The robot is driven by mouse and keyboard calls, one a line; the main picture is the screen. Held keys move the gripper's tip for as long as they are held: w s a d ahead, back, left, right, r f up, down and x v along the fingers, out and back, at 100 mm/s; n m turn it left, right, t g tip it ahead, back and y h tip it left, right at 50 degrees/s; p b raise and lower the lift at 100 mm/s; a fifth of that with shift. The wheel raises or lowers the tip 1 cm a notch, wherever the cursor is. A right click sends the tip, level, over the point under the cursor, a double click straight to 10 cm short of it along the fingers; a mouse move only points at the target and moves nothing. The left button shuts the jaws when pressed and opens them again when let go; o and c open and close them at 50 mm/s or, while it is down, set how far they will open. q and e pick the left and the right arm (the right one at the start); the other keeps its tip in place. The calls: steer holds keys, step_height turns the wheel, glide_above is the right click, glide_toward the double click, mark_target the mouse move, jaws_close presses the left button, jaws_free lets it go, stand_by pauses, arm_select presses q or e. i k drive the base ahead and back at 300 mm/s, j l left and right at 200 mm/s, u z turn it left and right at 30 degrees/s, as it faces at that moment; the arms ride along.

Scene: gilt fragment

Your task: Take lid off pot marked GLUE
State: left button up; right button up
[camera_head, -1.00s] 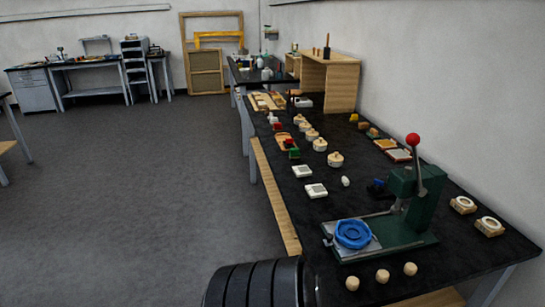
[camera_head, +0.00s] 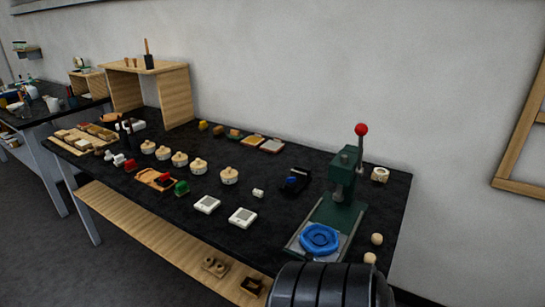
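Several small cream pots with lids stand in a row on the black workbench; the nearest and rightmost pot (camera_head: 229,176) stands a little apart. Another pot (camera_head: 198,166) and a further pot (camera_head: 180,159) stand to its left. Each seems to have its lid on. No marking is readable at this size, so I cannot tell which is marked GLUE. Neither of my grippers is in view. A black ribbed part of my own body shows at the bottom edge.
A green press (camera_head: 340,190) with a red knob and blue dish (camera_head: 319,239) stands at the bench's right end. White square devices (camera_head: 242,217), a red item (camera_head: 130,164) and a green item (camera_head: 181,188) lie nearer the front edge. A wooden stand (camera_head: 160,92) is at the back.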

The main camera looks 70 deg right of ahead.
mark_target(229, 173)
steer(key=i+z, duration=0.7)
steer(key=i, duration=0.2)
steer(key=i+j+z, duration=0.3)
steer(key=i, duration=0.15)
steer(key=l, duration=0.1)
